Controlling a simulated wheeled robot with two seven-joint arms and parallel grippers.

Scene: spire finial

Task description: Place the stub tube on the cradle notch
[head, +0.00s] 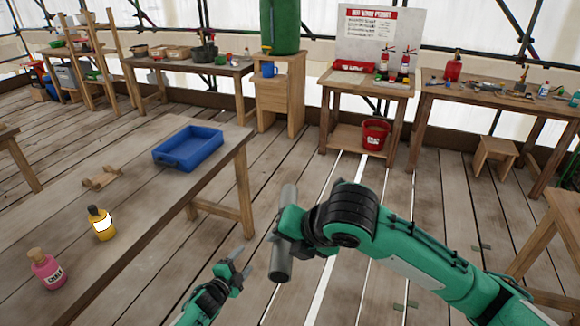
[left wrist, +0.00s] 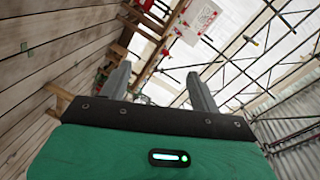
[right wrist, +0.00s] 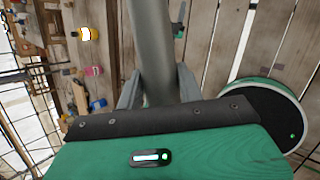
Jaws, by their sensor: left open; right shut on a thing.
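The stub tube (head: 281,262) is a plain grey cylinder. My right gripper (head: 284,226) is shut on it and holds it in the air, roughly upright, beyond the table's right edge. In the right wrist view the tube (right wrist: 152,45) runs between the fingers (right wrist: 158,88). The wooden cradle (head: 101,180) lies on the left table, left of the blue tray; its notch is too small to make out well. My left gripper (head: 242,262) is open and empty, low and left of the tube. Its spread fingers (left wrist: 160,88) also show in the left wrist view.
On the table (head: 150,215) stand a blue tray (head: 188,148), a yellow bottle (head: 101,224) and a pink bottle (head: 47,270). The tabletop between cradle and bottles is clear. Workbenches, a cabinet (head: 281,95) and a red bucket (head: 374,135) stand at the back.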

